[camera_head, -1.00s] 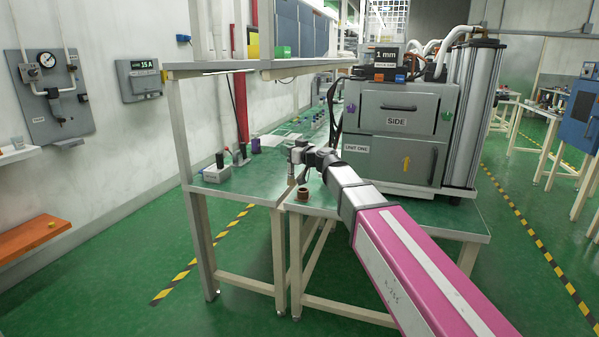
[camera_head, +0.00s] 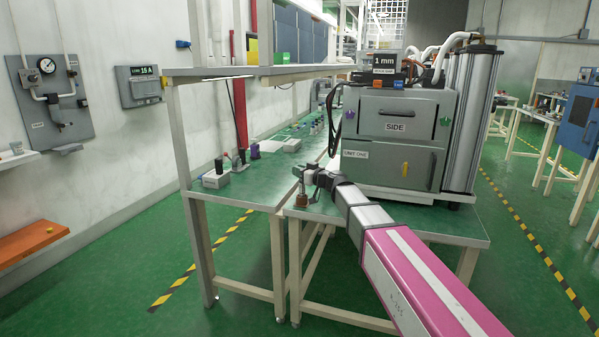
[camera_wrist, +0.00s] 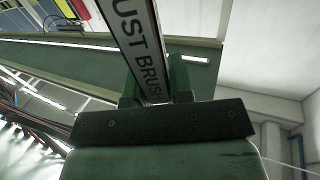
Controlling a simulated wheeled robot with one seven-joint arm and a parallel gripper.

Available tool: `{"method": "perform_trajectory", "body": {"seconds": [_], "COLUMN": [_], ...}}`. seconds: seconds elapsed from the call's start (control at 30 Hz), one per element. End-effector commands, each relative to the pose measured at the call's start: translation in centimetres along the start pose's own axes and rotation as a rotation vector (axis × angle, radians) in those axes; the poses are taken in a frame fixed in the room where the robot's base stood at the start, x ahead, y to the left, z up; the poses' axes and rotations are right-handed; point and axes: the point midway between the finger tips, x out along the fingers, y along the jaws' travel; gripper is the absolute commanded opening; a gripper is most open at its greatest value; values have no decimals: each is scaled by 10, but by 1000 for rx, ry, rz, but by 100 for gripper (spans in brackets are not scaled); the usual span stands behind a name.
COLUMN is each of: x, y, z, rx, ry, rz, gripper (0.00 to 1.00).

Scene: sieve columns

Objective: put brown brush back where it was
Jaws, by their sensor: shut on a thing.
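My gripper (camera_wrist: 155,88) is shut on a long piece with a pale label reading "UST BRUSH" (camera_wrist: 142,45), which I take as the brown brush; its dark edges show and its far end runs out of the wrist view. In the head view my gripper (camera_head: 301,187) points down at the near left corner of the green bench top. A small brown round piece (camera_head: 301,201) shows directly below it. I cannot tell whether this is a separate holder or part of the brush, nor whether they touch.
The grey "SIDE" / "UNIT ONE" cabinet (camera_head: 395,128) stands on the bench (camera_head: 440,225), right of my gripper. A white shelf post (camera_head: 180,140) and upper shelf (camera_head: 240,70) are at left. A small grey box (camera_head: 215,179) sits on the left bench.

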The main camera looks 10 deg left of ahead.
Motion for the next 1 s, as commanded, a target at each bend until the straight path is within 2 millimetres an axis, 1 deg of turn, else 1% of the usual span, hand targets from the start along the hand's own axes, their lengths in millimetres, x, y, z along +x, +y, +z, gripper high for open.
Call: {"method": "perform_trajectory", "body": {"seconds": [0.27, 0.3, 0.33, 0.37, 0.6, 0.7, 0.77, 0.87, 1.0], "x": [0, 0, 0, 0, 0, 0, -7, -22, -51], "y": [0, 0, 0, 0, 0, 0, -1, -2, -2], "z": [3, 2, 2, 2, 2, -1, -1, -1, -1], "rx": [1, 1, 1, 0, 1, 0, 1, 1, 1], "ry": [0, 0, 0, 0, 0, 1, 0, 0, 0], "rz": [0, 0, 0, 0, 0, 0, 1, 2, 2], "gripper": [0, 34, 43, 46, 46, 46, 46, 46, 46]}}
